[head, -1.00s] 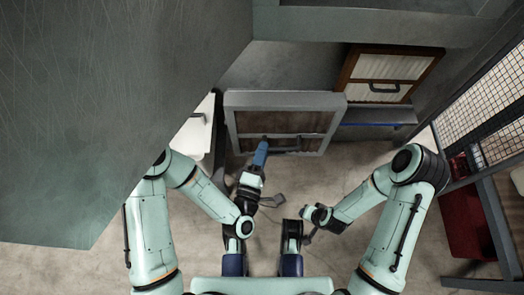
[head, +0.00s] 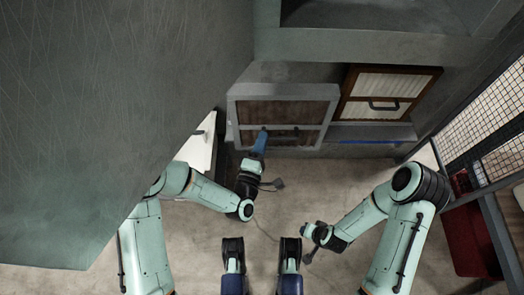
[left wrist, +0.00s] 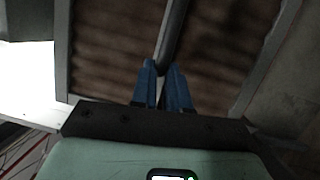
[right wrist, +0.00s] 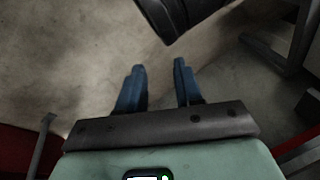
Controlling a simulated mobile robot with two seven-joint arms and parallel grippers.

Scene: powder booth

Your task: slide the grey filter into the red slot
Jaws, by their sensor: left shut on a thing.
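The grey filter (head: 232,115), a grey frame with dark brown pleats and a crossbar handle, stands at the booth wall in the head view. My left gripper (head: 262,134) is shut on its handle; the left wrist view shows the blue fingers (left wrist: 164,68) at the dark bar, with the pleats behind. The filter appears near the wall face, but I cannot tell how deep it sits. No red slot marking shows; the filter may hide it. My right gripper (head: 306,231) hangs over the floor, and its fingers (right wrist: 159,72) are apart and empty in the right wrist view.
A brown-framed filter with cream pleats (head: 393,84) stands just right of the grey one. Below it is a ledge with a blue strip (head: 370,141). A white cabinet (head: 200,150) is close on the left. A mesh fence (head: 480,110) and red box (head: 470,240) are right.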

